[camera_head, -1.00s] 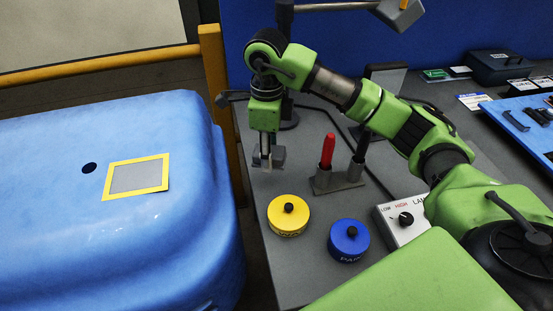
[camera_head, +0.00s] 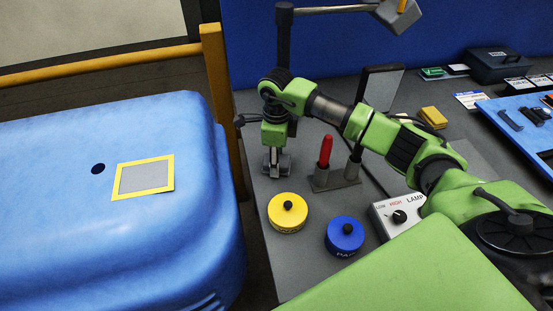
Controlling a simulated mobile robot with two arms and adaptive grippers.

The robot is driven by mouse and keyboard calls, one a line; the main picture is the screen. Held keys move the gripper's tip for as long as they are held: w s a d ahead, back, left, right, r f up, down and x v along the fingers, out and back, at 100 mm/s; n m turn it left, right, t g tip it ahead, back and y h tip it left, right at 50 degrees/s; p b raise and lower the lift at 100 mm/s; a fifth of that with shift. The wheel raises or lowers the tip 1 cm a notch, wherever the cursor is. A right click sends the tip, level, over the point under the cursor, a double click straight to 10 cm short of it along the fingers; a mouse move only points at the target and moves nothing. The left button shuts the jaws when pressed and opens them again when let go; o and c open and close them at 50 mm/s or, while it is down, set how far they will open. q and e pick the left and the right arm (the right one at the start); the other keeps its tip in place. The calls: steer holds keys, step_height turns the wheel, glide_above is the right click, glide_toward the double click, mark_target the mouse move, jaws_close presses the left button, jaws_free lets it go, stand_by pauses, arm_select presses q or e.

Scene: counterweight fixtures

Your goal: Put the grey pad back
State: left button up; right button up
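A flat grey square (camera_head: 143,178) with a yellow border lies on top of the rounded blue housing (camera_head: 50,150) at the left. I cannot tell whether this is the grey pad or a marked area. My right arm reaches across the bench from the right. Its gripper (camera_head: 277,168) points down over the bench's left part, behind the yellow weight (camera_head: 288,212). Grey finger parts show there, but they are too small to tell whether they are apart or hold something grey. My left gripper is not in view.
A blue weight (camera_head: 345,236), a holder (camera_head: 335,178) with a red-handled tool (camera_head: 325,151) and a lamp control box (camera_head: 397,216) stand near the gripper. A lamp post (camera_head: 284,45) rises behind it. Yellow blocks (camera_head: 432,117) and a blue tray (camera_head: 515,130) lie right.

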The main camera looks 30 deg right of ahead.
steer(key=shift+f, duration=0.15)
steer(key=o, duration=1.1)
steer(key=shift+r, duration=0.4)
step_height(320, 180, up, 12)
steer(key=b, duration=0.3)
steer(key=shift+f, duration=0.2)
